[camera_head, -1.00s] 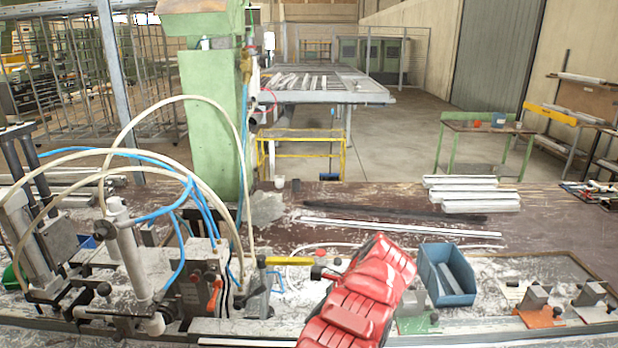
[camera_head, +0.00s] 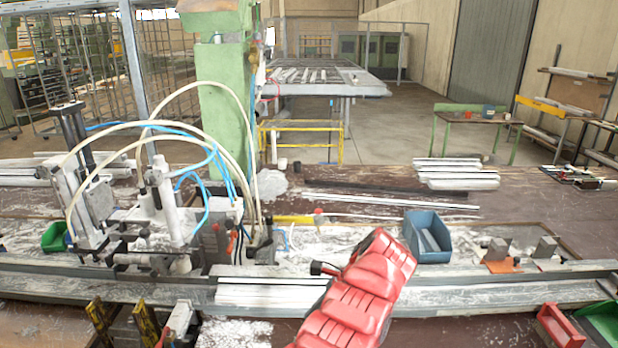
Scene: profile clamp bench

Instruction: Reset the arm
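A red, ribbed, segmented arm part (camera_head: 365,285) rises from the bottom middle of the head view, over the front of the bench. It keeps almost the same place in the picture while the scene shifts, so I take it as mine. A small black piece sticks out on its left side. I cannot see any gripper fingers on it. No left arm comes in from the left. Neither gripper shows, so whether they hold anything is hidden.
The bench (camera_head: 330,207) carries a clamp machine (camera_head: 165,205) with hoses at left. A blue bin (camera_head: 427,238) stands just right of the red part. White profiles (camera_head: 455,175) lie behind. A green bin (camera_head: 605,322) and red bin (camera_head: 558,326) are at front right.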

